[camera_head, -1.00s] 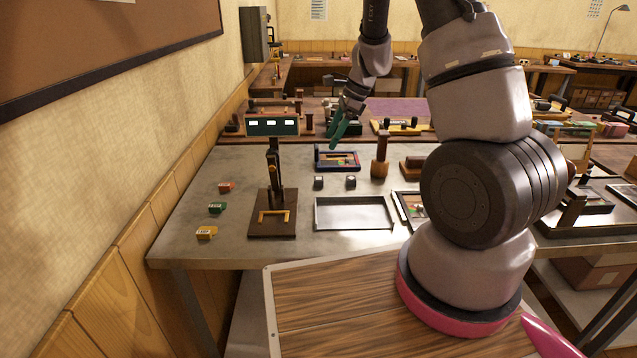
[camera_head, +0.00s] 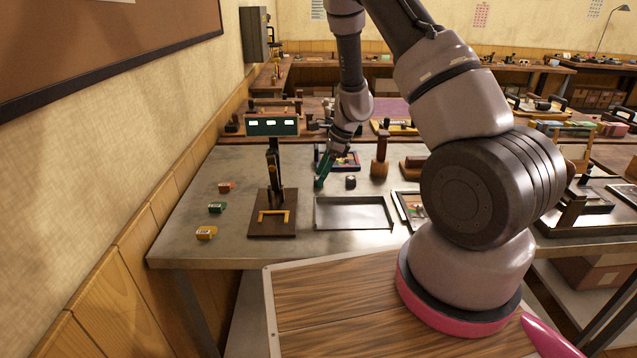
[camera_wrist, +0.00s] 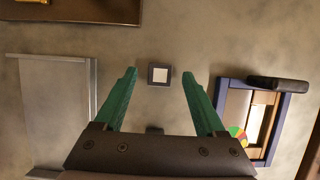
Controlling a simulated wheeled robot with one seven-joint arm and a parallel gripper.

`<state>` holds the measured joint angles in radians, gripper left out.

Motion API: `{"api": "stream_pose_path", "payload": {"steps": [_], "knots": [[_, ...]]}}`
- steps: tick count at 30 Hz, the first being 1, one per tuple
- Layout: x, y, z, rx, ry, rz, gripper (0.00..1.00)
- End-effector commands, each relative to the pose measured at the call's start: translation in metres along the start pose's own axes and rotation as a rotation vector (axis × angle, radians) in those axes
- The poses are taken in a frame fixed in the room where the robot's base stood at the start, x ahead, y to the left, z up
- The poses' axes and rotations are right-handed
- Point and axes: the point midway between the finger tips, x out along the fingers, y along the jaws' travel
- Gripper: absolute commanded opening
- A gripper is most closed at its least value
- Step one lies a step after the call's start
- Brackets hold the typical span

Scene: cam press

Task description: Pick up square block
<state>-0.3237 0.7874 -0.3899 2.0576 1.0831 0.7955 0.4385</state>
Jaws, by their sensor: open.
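A small dark block with a white square on top (camera_wrist: 159,75) stands on the grey table in the wrist view. In that picture it lies between the tips of my gripper (camera_wrist: 159,73), with a gap on both sides. The green fingers are open and empty. In the head view my gripper (camera_head: 322,172) points down at the left one of two small blocks and mostly hides it. The right small dark block (camera_head: 350,182) stands clear beside it. In the wrist view a second dark block (camera_wrist: 154,130) is partly hidden by my gripper's body.
A shallow metal tray (camera_head: 354,227) lies in front of the blocks. A blue-framed tray (camera_wrist: 281,130) with coloured pieces is behind them. A press (camera_head: 272,230) stands to the left, with several small coloured blocks beyond it. A wooden post (camera_head: 380,165) stands to the right.

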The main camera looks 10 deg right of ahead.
Motion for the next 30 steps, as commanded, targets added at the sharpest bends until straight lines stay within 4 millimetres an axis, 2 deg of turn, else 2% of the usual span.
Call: {"api": "stream_pose_path", "payload": {"steps": [3, 10, 14, 15, 16, 26, 30], "knots": [[0.009, 0.0, 0.0, -0.002, 0.0, -0.001, 0.72], [0.009, -0.001, 0.0, -0.001, 0.0, -0.002, 0.72], [0.009, -0.001, 0.0, -0.001, 0.0, -0.001, 0.23], [0.009, -0.001, 0.0, -0.001, 0.0, -0.001, 0.07], [0.009, -0.001, 0.0, -0.001, 0.0, -0.001, 0.0], [0.007, -0.001, 0.001, -0.002, -0.001, -0.002, 0.0], [-0.009, -0.001, 0.008, -0.003, -0.002, -0.004, 0.0]]}}
